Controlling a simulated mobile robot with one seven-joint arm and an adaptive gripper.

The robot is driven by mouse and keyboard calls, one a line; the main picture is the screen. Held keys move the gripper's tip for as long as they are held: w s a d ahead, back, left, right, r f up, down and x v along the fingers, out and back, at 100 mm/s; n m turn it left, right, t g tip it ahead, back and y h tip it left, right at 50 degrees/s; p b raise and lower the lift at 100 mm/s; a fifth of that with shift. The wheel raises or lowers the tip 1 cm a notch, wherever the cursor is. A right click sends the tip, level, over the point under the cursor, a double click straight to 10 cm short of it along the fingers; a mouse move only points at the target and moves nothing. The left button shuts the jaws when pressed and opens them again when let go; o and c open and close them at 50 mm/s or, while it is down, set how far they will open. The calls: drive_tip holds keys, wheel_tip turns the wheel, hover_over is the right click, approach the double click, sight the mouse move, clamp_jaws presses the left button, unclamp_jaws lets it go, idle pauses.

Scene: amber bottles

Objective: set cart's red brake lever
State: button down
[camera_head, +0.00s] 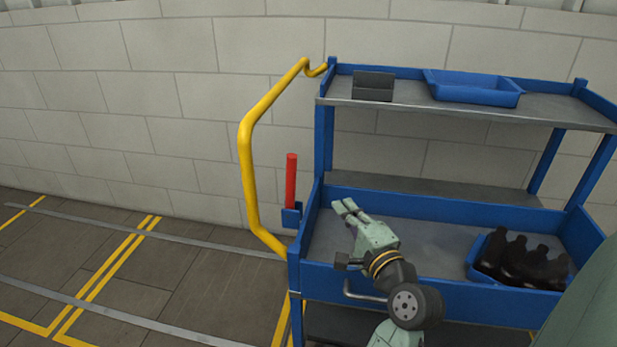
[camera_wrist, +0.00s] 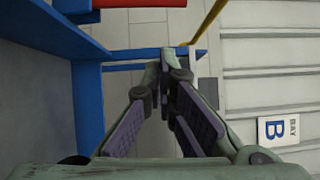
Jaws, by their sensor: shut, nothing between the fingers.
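The red brake lever (camera_head: 291,181) stands upright in a small blue bracket (camera_head: 291,216) at the left end of the blue cart (camera_head: 420,286), beside the yellow handle (camera_head: 247,160). My gripper (camera_head: 344,207) is over the cart's middle tray, to the right of the lever and apart from it. Its fingers are together with nothing between them. In the wrist view the closed fingertips (camera_wrist: 167,62) point up the picture, and a red bar (camera_wrist: 140,3), apparently the lever, crosses the top edge. Much of that bar is out of frame.
A blue cart post (camera_head: 324,140) rises between the lever and my gripper's side. The top shelf holds a dark block (camera_head: 373,86) and a blue tray (camera_head: 472,88). Dark bottles (camera_head: 520,262) sit in a blue bin at right. The floor left of the cart is clear.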

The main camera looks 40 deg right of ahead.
sight(291, 185)
drive_tip(key=w+p, duration=0.3)
drive_tip(key=w, duration=1)
drive_tip(key=shift+d+r, duration=0.3)
drive_tip(key=shift+d, duration=0.1)
drive_tip(key=shift+w+r+p, duration=0.1)
drive_tip(key=shift+w+p, duration=0.05)
drive_tip(key=shift+p, duration=0.25)
